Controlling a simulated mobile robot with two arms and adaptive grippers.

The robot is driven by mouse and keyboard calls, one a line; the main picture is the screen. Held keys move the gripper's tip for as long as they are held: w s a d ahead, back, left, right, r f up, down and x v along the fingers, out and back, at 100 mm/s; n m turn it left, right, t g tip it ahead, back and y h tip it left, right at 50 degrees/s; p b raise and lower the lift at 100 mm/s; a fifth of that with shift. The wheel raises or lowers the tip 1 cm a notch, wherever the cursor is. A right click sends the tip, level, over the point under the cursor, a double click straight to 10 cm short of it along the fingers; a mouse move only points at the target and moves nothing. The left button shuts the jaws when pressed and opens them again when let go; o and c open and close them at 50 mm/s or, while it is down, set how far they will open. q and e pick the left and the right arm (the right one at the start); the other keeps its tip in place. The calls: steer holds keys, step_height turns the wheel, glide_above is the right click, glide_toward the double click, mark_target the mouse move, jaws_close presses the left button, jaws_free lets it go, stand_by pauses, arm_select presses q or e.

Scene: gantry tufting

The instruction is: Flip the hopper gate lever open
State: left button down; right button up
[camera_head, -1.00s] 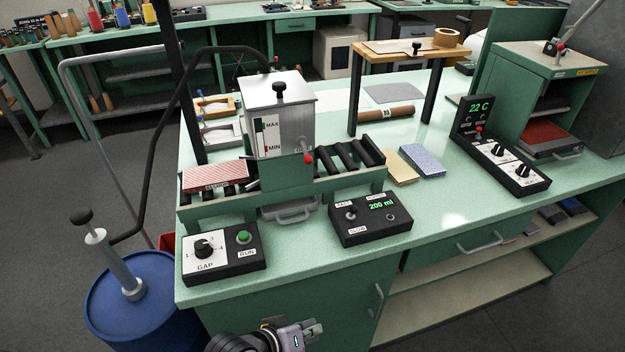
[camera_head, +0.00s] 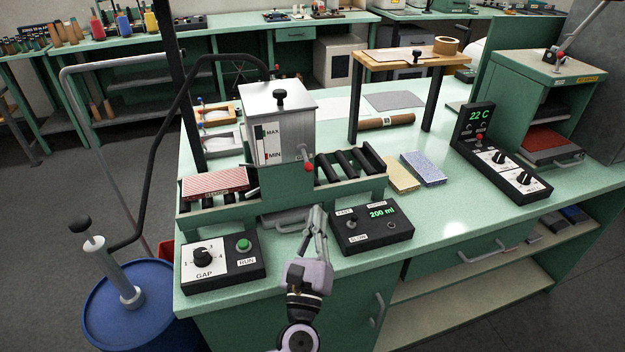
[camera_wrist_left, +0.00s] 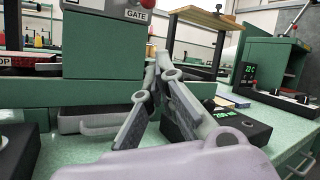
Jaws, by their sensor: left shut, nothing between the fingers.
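The hopper (camera_head: 279,118) is a silver box with a MAX/MIN gauge, standing over the roller conveyor. Its gate lever has a red knob (camera_head: 309,167) at the hopper's lower right side. In the left wrist view, the GATE label (camera_wrist_left: 136,14) shows at the top, and the red knob above it is cut off by the frame edge. My left gripper (camera_head: 317,212) is shut and empty, pointing up in front of the conveyor, below and apart from the red knob. It also shows in the left wrist view (camera_wrist_left: 160,62). My right gripper is not in view.
The GAP/RUN box (camera_head: 222,262) lies left of my left gripper and the 200 ml control box (camera_head: 371,223) close on its right. A drawer handle (camera_head: 290,225) is behind it. Sample blocks (camera_head: 423,168) lie right of the conveyor (camera_head: 350,190). A blue drum (camera_head: 138,310) stands at left.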

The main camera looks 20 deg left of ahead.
mark_target(306, 159)
arm_select(q)
steer(key=shift+a+n, duration=0.15)
steer(key=shift+n, duration=0.15)
steer(key=w+r+p, duration=0.1)
steer(key=w+p, duration=0.1)
steer(key=w+a+r+p, duration=0.1)
steer(key=w+r+p, duration=0.1)
steer(key=w+a+r+p, duration=0.1)
steer(key=r+p, duration=0.1)
steer(key=shift+w+r, duration=0.1)
steer(key=shift+w, duration=0.3)
stand_by(0.4)
steer(key=shift+r+p, duration=0.1)
steer(key=shift+p, duration=0.3)
